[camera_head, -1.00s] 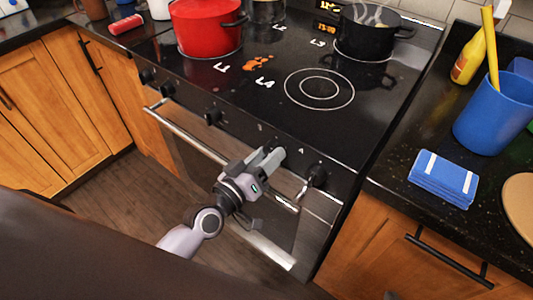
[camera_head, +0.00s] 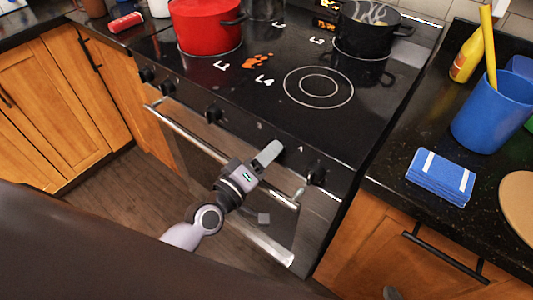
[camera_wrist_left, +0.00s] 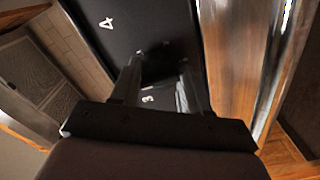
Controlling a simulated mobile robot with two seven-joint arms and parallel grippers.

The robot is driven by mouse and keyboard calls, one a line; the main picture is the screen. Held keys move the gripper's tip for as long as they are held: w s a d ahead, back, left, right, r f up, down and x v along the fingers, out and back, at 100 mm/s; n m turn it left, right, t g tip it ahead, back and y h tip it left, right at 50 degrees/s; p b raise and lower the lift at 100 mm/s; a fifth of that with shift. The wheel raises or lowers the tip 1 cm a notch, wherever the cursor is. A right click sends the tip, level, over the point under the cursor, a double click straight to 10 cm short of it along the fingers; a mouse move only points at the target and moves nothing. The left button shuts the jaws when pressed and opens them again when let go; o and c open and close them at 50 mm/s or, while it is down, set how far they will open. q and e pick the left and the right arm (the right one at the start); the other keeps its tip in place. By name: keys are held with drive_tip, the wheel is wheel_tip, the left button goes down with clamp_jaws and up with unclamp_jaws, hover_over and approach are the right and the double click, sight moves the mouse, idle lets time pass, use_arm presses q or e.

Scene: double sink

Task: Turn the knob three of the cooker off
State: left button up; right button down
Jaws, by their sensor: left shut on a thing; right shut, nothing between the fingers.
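The black cooker (camera_head: 225,85) has a row of dark knobs along its front edge. My left gripper (camera_head: 270,152) is at the front panel, shut on a dark knob (camera_wrist_left: 160,66) that sits between its two fingers in the left wrist view. A white "3" (camera_wrist_left: 148,98) shows close to that knob, and a white "4" (camera_wrist_left: 105,23) shows farther along the panel. In the head view the fingers mostly hide the held knob. The knob marked 4 (camera_head: 316,173) stands just to the right, apart from my fingers.
A red pot (camera_head: 207,25) and a black pot (camera_head: 367,35) stand on the hob. The oven handle (camera_head: 190,137) runs below the knobs, close under my left gripper. A blue cup (camera_head: 490,115) and blue sponge-like block (camera_head: 441,176) are on the right counter.

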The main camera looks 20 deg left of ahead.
use_arm(q)
drive_tip(key=o, duration=1.1)
drive_tip(key=shift+c, duration=0.2)
drive_tip(key=v, duration=0.7)
drive_tip(key=shift+b, duration=0.3)
drive_tip(key=shift+s, duration=0.1)
drive_tip(key=s+a+f+m+g+y+p, duration=0.2)
drive_tip(key=s+a+f+m+g+y, duration=0.2)
drive_tip(key=s+f+m, duration=0.6)
wheel_tip(320, 180, down, 3)
drive_tip(key=s+g, duration=0.1)
drive_tip(key=g, duration=0.1)
drive_tip(key=shift+a+f+m+g, duration=0.15)
drive_tip(key=shift+m+g, duration=0.15)
